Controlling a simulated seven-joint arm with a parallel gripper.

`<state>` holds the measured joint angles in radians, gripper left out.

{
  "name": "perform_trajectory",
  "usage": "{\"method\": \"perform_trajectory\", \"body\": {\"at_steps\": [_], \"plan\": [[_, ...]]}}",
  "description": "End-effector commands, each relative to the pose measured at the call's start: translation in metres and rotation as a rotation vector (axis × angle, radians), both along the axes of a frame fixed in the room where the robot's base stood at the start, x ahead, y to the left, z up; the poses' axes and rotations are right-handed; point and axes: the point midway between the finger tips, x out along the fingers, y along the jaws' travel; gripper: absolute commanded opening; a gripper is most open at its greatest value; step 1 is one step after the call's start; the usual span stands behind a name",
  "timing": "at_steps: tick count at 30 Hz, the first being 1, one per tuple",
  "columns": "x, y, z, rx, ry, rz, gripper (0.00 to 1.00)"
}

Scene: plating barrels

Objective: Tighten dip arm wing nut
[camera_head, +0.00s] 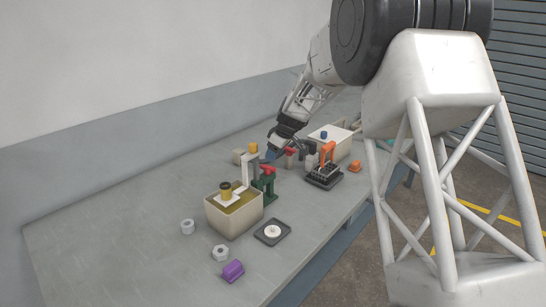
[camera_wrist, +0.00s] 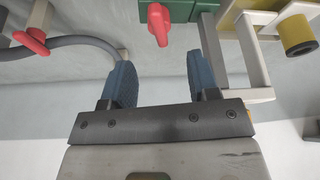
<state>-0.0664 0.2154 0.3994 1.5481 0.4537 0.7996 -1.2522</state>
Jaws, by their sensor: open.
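The red wing nut (camera_wrist: 158,24) sits on a green stand (camera_wrist: 186,10) in the wrist view, ahead of my fingertips and roughly centred between them. In the head view the red wing nut (camera_head: 268,170) tops the green stand (camera_head: 266,187). My gripper (camera_wrist: 162,62) is open and empty, its two blue fingers apart from the nut; it also shows in the head view (camera_head: 271,154). The pale dip arm (camera_wrist: 252,62) is right of the nut in the wrist view, near a yellow barrel (camera_wrist: 299,35). The head view shows this barrel (camera_head: 225,188) over a beige tank (camera_head: 233,222).
Another red-topped part (camera_wrist: 32,40) and a grey hose (camera_wrist: 85,40) lie left in the wrist view. An orange-handled rack (camera_head: 325,173) and a second beige tank (camera_head: 335,145) stand farther back. Hex nuts (camera_head: 220,253), a purple piece (camera_head: 233,271) and a dark tray (camera_head: 272,232) lie in front.

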Motion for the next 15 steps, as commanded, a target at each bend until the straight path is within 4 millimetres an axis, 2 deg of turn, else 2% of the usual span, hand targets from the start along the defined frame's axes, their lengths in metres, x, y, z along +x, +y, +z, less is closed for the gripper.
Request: {"method": "perform_trajectory", "body": {"at_steps": [15], "plan": [[-0.004, -0.0014, -0.0046, 0.034, 0.036, -0.055, 0.57]]}}
